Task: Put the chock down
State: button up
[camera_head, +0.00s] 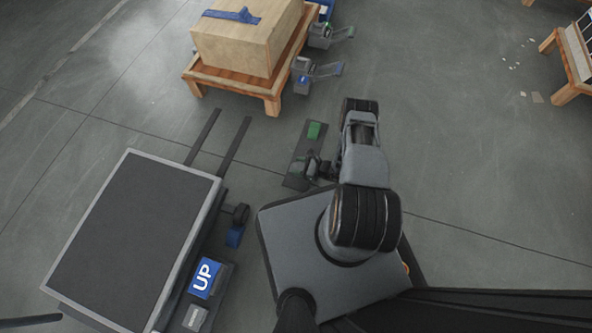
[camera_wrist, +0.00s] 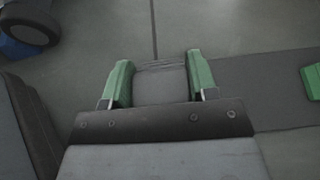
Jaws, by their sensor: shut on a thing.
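My gripper (camera_head: 303,168) is low beside the dark strip (camera_head: 295,182) on the floor. In the wrist view its two green-padded fingers (camera_wrist: 160,84) are shut on a grey block with a ribbed end, which appears to be the chock (camera_wrist: 161,86). Whether the chock touches the surface below is hard to tell. A green block (camera_head: 314,130) lies on the far part of the strip, apart from my gripper; it also shows at the right edge of the wrist view (camera_wrist: 314,82). In the head view the held chock is mostly hidden.
A dark-topped platform (camera_head: 130,235) with forks stands at left, with a wheel (camera_head: 240,213), a blue block (camera_head: 235,236) beside it and a blue UP button (camera_head: 205,279). A crate (camera_head: 235,48) sits on a wooden stand (camera_head: 232,84), beside small lift columns (camera_head: 302,78).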

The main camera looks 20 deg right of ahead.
jog(key=shift+w+a+f, duration=0.1)
jog(key=shift+a+f, duration=0.15)
jog(key=shift+f, duration=0.1)
jog(key=shift+w+a+f+b, duration=0.1)
jog(key=shift+f+b, duration=1.3)
jog(key=shift+f, duration=0.15)
jog(key=shift+f, duration=0.15)
jog(key=o, duration=1.1)
